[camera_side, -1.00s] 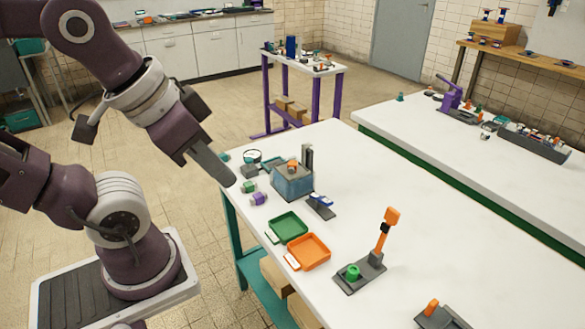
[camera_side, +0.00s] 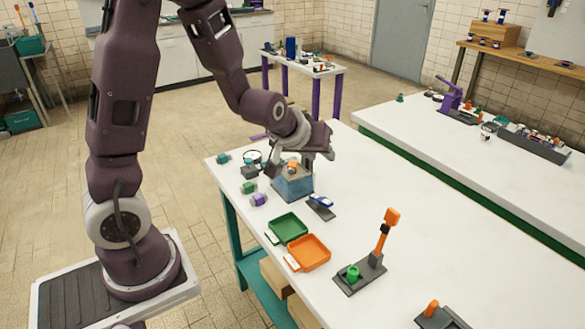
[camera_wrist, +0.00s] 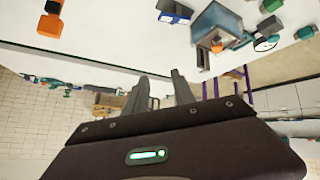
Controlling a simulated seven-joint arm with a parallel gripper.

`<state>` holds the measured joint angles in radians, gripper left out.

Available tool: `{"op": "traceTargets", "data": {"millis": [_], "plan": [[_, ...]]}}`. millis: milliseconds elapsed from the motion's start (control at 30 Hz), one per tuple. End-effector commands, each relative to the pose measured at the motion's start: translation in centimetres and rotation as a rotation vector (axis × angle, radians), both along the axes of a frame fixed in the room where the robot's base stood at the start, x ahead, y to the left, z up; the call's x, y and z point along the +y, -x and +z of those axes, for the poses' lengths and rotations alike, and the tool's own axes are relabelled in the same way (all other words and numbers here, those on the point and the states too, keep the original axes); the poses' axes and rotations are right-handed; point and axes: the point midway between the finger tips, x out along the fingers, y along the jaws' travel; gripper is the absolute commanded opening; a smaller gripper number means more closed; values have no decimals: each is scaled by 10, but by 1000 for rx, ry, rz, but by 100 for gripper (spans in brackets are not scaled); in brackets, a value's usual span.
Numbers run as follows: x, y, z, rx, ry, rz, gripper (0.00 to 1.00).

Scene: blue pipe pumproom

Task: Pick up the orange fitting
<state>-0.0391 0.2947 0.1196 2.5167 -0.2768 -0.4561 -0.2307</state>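A small orange fitting (camera_side: 292,167) sits on top of the blue-grey box (camera_side: 293,186) near the table's far left part. In the wrist view, the orange fitting (camera_wrist: 218,48) shows at the box (camera_wrist: 215,18), right of my fingers. My gripper (camera_side: 327,154) is above the table close to the box, and the fitting is below and left of the hand. In the wrist view, my gripper (camera_wrist: 160,74) has its two fingers apart with nothing between them. They point across the table, not at the fitting.
A green tray (camera_side: 272,237) and an orange tray (camera_side: 290,262) lie in front of the box. A blue-topped part (camera_side: 320,203) lies beside it. An orange-handled lever stand (camera_side: 350,288) is farther right. Green and purple pieces (camera_side: 258,199) lie left. The table's middle right is clear.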

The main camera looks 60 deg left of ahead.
Motion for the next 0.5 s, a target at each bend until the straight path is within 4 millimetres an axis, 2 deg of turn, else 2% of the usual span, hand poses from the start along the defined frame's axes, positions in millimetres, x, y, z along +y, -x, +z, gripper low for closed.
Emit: {"op": "traceTargets", "data": {"millis": [33,100,200,333,500], "plan": [[24,-8,-33,-4,-41,73,31],[59,-14,-67,-49,-128,168,31],[97,-9,-101,-107,-263,238,31],[121,1,-122,-159,-386,255,31],[133,-2,-129,-186,-431,255,31]]}}
